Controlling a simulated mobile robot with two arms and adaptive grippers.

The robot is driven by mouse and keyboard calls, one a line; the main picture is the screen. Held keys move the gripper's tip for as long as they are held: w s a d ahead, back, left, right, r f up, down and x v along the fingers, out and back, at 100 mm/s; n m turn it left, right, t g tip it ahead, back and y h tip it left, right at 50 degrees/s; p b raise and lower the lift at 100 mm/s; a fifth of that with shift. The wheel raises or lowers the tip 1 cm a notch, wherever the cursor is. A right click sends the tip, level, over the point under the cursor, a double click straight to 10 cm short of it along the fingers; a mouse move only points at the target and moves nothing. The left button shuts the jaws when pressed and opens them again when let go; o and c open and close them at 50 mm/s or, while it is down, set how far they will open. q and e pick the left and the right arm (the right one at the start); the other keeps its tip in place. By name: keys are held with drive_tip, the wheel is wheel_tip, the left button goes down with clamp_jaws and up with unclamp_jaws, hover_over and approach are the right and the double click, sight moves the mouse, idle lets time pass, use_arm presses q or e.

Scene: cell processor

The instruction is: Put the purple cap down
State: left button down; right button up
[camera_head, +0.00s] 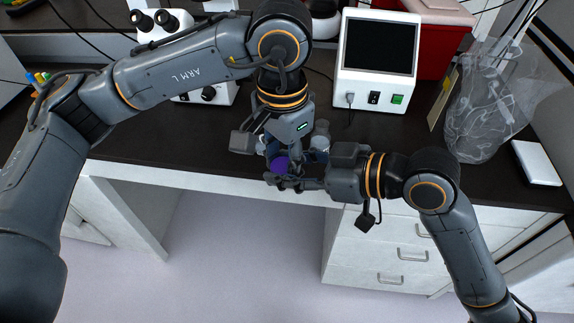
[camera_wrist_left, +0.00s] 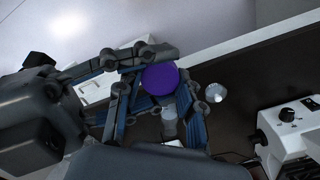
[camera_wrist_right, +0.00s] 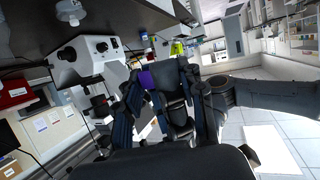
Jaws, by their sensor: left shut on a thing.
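The purple cap (camera_head: 280,164) is in the fingers of my left gripper (camera_head: 279,158), above the front edge of the bench. In the left wrist view the cap (camera_wrist_left: 160,79) shows its round purple face, between the blue-padded fingertips of my left gripper (camera_wrist_left: 160,88). My right gripper (camera_head: 284,182) is close beside it, with its fingers reaching left just below the cap. In the right wrist view its fingers (camera_wrist_right: 164,88) stand apart, with part of my left gripper and a piece of the purple cap (camera_wrist_right: 147,79) showing between them. Whether the right fingers touch the cap is hidden.
Small clear containers (camera_head: 320,140) stand on the dark bench (camera_head: 185,150) behind the grippers. A white device with a dark screen (camera_head: 376,75) and a microscope (camera_head: 165,25) stand farther back. A clear bag (camera_head: 490,100) is at right. Bare bench lies left of the grippers.

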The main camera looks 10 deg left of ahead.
use_arm(q)
drive_tip(key=shift+w, duration=0.1)
use_arm(e)
drive_tip(key=shift+s+a, duration=0.1)
drive_tip(key=shift+s, duration=0.05)
drive_tip(key=shift+c, duration=0.7)
use_arm(q)
drive_tip(key=c, duration=0.8)
unclamp_jaws()
use_arm(e)
drive_tip(key=shift+s, duration=0.1)
drive_tip(key=shift+c, duration=0.5)
